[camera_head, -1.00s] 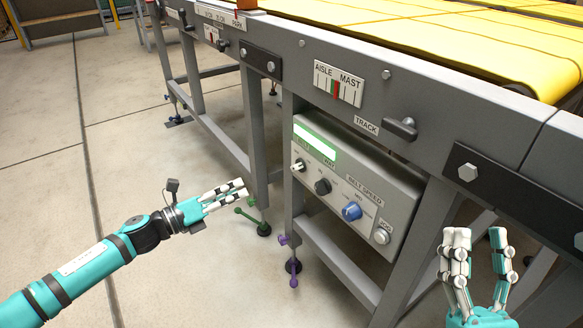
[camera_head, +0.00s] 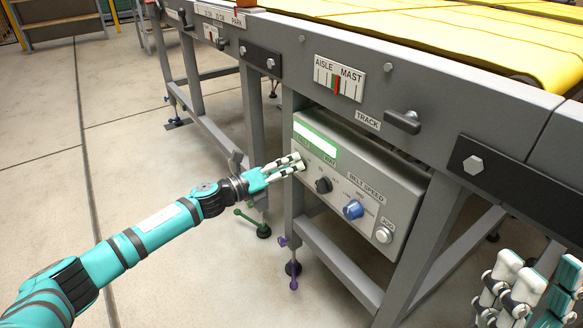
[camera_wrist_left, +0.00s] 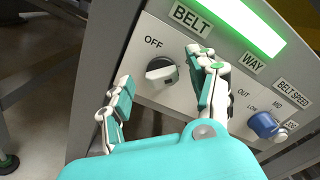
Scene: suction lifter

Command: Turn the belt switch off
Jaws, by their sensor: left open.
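The mark points away from OFF. My left gripper (camera_head: 297,164) is open at the left end of the control panel (camera_head: 400,200), its fingers hiding the switch in the head view. In the wrist view its fingers stand on either side of the knob; I cannot tell if they touch it. My right gripper (camera_head: 540,268) is open and empty at the lower right, partly cut off.
A black knob (camera_head: 323,185), a blue belt speed knob (camera_head: 353,209) and a JOG button (camera_head: 383,235) sit to the right on the panel. A lit green display (camera_head: 315,140) is above. A track handle (camera_head: 402,121) juts from the frame; a grey leg (camera_head: 252,130) stands left.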

